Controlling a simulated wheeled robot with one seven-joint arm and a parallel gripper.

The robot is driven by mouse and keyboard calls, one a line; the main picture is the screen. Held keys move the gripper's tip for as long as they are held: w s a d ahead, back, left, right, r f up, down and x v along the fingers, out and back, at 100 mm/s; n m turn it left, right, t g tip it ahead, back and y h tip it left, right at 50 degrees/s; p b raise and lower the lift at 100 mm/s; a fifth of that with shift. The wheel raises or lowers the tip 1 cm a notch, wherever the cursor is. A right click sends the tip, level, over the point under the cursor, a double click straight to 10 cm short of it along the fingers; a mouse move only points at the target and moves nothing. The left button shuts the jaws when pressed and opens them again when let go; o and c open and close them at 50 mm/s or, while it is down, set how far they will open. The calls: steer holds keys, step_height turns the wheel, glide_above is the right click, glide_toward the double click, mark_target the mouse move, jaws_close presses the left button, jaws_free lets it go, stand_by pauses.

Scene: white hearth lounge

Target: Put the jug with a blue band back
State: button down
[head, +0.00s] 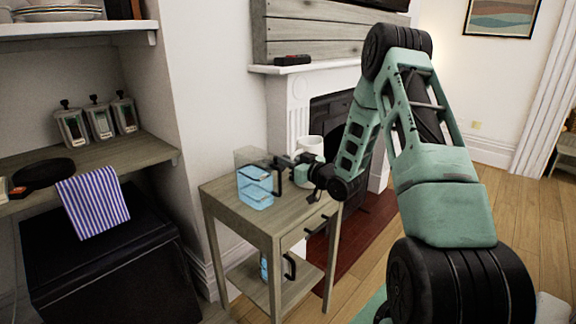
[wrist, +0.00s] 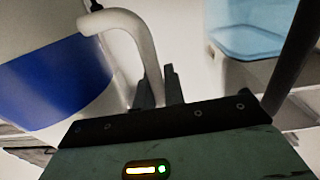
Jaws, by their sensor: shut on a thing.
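The jug with a blue band is white; its rim and upper side show in the head view (head: 309,146), behind my gripper at the back right of the small side table (head: 222,189). The wrist view shows its white body and broad blue band (wrist: 60,78) at the left. My gripper (head: 290,162) is shut on its white handle (wrist: 128,24), which runs down between the two dark fingertips (wrist: 160,88). The jug's lower part is hidden in the head view, so I cannot tell whether it touches the tabletop.
A clear jug of blue liquid (head: 256,188) with a dark handle stands on the tabletop, close left of my gripper. Another blue-tinted vessel (head: 265,267) is on the lower shelf. Left, a wooden shelf (head: 140,151) holds several canisters (head: 99,118), a black pan and a striped cloth (head: 93,206).

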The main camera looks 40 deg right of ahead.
steer(key=shift+f, duration=0.45)
steer(key=shift+f, duration=0.15)
steer(key=c, duration=1.5)
jaws_free()
steer(key=s, duration=1.2)
steer(key=shift+d, duration=0.35)
